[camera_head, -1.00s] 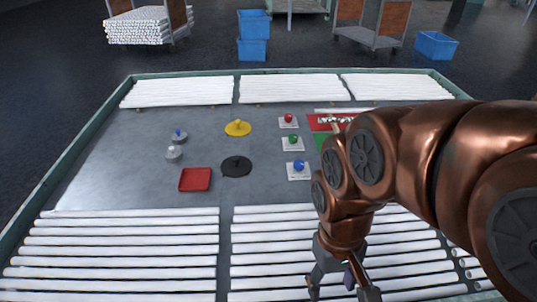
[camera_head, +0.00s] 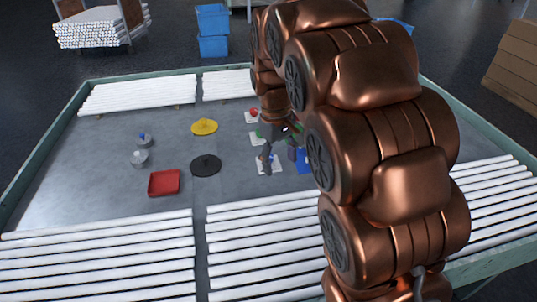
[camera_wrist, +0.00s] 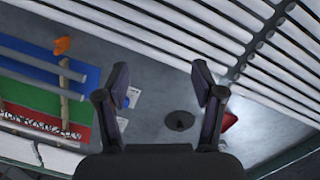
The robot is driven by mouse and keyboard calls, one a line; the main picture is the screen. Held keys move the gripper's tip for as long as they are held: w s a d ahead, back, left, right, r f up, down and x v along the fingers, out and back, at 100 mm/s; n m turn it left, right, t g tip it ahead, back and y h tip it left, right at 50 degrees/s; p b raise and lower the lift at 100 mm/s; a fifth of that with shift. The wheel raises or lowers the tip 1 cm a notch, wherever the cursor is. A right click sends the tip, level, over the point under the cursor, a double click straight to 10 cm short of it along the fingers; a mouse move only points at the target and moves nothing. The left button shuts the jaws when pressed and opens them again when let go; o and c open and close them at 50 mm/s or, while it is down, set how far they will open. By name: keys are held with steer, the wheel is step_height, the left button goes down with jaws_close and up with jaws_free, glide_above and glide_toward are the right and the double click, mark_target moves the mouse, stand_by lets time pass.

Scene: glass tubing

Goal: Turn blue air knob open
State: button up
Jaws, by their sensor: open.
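The blue knob (camera_wrist: 127,102) shows in the wrist view on its white plate (camera_wrist: 133,94), beside and partly behind the left finger. In the head view the plate (camera_head: 262,170) is partly covered by my gripper (camera_head: 279,157), and the knob is hard to make out. My gripper is open and empty, with its fingers (camera_wrist: 160,75) spread wide in the wrist view. It hangs over the knob area. The knob lies off to the left of the gap between the fingers. I cannot tell its turn position or whether a finger touches it.
Red knob (camera_head: 254,112) and green knob (camera_head: 259,134) stand behind the blue one. A black disc (camera_head: 206,165), yellow disc (camera_head: 204,127) and red tray (camera_head: 164,183) lie to the left. A coloured panel (camera_wrist: 45,92) with rods is close by. White tubes (camera_head: 95,250) line the front.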

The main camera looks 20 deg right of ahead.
steer(key=w+d+f+n, duration=0.2)
steer(key=w+f, duration=0.2)
steer(key=w, duration=0.4)
steer(key=w+d+f+n, duration=0.2)
steer(key=w+f, duration=0.3)
steer(key=w, duration=0.4)
steer(key=w+d+f+n+t, duration=0.1)
steer(key=w+d+f, duration=0.3)
steer(key=w, duration=0.5)
steer(key=shift+w+f+n+y, duration=0.1)
steer(key=shift+f+n+y, duration=0.2)
steer(key=shift+f+n, duration=0.15)
steer(key=shift+w+d+f, duration=0.1)
steer(key=shift+w+f, duration=0.2)
steer(key=shift+f, duration=0.15)
steer(key=shift+f+p, duration=1.3)
steer(key=shift+f, duration=2.45)
steer(key=c, duration=1.1)
